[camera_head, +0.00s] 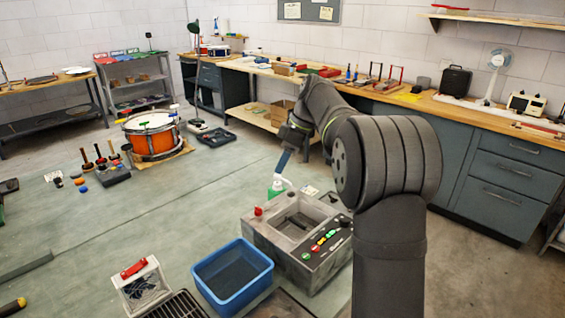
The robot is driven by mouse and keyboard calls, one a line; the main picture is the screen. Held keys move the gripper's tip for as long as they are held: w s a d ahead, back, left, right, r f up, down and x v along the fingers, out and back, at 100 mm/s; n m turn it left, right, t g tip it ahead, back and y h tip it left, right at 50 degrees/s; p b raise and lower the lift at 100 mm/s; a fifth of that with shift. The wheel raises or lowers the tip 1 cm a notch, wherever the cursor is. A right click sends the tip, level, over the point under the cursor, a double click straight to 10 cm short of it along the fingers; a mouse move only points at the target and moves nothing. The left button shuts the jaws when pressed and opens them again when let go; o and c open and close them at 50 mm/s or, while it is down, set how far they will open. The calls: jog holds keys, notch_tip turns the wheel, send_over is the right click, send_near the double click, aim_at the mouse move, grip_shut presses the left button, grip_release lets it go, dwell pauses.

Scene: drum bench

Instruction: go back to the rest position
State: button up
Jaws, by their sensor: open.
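My arm rises at the right of the view, bends over the bench and points down toward its middle. My gripper (282,168) shows small at the end of the arm, seen nearly edge-on. It is open, and I see nothing held in it. Its tip is just above or behind a green bottle with a white nozzle (275,188) in the picture; I cannot tell whether they touch. Part of the wrist is hidden behind my arm.
A grey machine with coloured buttons (318,250) stands below the gripper. A blue bin (232,275) and a white box (142,287) stand left of it. An orange drum (152,137) and several upright tools (100,160) are farther left. The bench's middle left is clear.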

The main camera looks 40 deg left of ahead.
aim_at(259, 208)
jog(key=x, duration=1.7)
jog(key=shift+s+f, duration=0.1)
jog(key=shift+f, duration=0.1)
jog(key=shift+r, duration=0.1)
jog(key=shift+f, duration=0.2)
jog(key=m+t, duration=0.1)
jog(key=m, duration=0.2)
jog(key=shift+s+r+y, duration=0.1)
jog(key=shift+s+y, duration=0.05)
jog(key=shift+y, duration=0.25)
jog(key=m+t, duration=0.1)
jog(key=m, duration=0.1)
jog(key=m+t, duration=0.1)
jog(key=m, duration=0.2)
jog(key=shift+s+d+m, duration=0.1)
jog(key=shift+s+m, duration=0.15)
jog(key=shift+m, duration=0.05)
jog(key=shift+s+m+t, duration=0.2)
jog(key=shift+m+t, duration=0.7)
jog(key=shift+m, duration=1.3)
jog(key=shift+s+m+t+h, duration=0.1)
jog(key=shift+m+t+h, duration=0.45)
jog(key=shift+m, duration=1.55)
